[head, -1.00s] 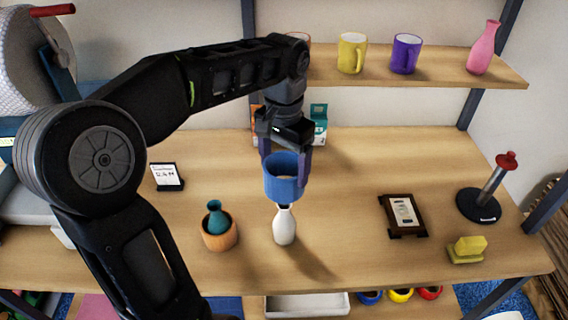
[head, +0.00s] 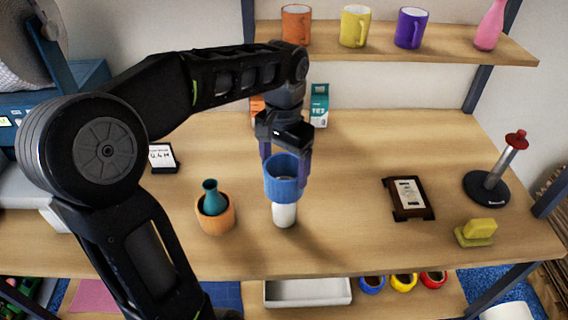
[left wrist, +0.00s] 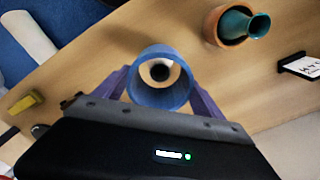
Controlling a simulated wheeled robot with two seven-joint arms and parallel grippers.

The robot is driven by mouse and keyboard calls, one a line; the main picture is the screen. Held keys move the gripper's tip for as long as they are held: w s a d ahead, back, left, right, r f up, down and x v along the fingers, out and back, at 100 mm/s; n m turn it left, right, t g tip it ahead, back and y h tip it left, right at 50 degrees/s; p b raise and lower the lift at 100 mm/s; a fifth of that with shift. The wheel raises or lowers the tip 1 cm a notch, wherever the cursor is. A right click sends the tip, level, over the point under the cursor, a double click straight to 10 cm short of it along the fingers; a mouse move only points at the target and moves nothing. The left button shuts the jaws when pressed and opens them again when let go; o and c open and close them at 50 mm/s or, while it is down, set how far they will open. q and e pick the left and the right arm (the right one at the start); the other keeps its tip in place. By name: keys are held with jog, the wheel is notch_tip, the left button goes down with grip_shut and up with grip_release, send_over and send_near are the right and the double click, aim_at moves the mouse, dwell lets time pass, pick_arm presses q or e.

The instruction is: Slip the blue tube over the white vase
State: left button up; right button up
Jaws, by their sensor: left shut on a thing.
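The blue tube (head: 283,180) is held upright between the fingers of my left gripper (head: 286,165), which is shut on it. The white vase (head: 284,214) stands on the table under the tube. Its lower body shows below the tube's bottom edge, and its neck is hidden by the tube in the head view. In the left wrist view I look down through the blue tube (left wrist: 160,96) and see the vase's round mouth (left wrist: 160,72) inside its opening. The tube is around the upper part of the vase. My right gripper is in neither view.
An orange-brown pot (head: 216,218) with a teal vase (head: 211,198) stands left of the white vase. A dark framed stand (head: 408,198), a yellow sponge (head: 477,232) and a red-topped post (head: 495,172) are on the right. Mugs line the shelf (head: 440,52) behind.

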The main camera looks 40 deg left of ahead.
pick_arm(q)
jog(key=shift+f+b, duration=4.2)
jog(key=shift+f, duration=1.95)
jog(key=o, duration=1.3)
jog(key=shift+r, duration=0.1)
notch_tip(320, 180, up, 10)
jog(key=p, duration=0.8)
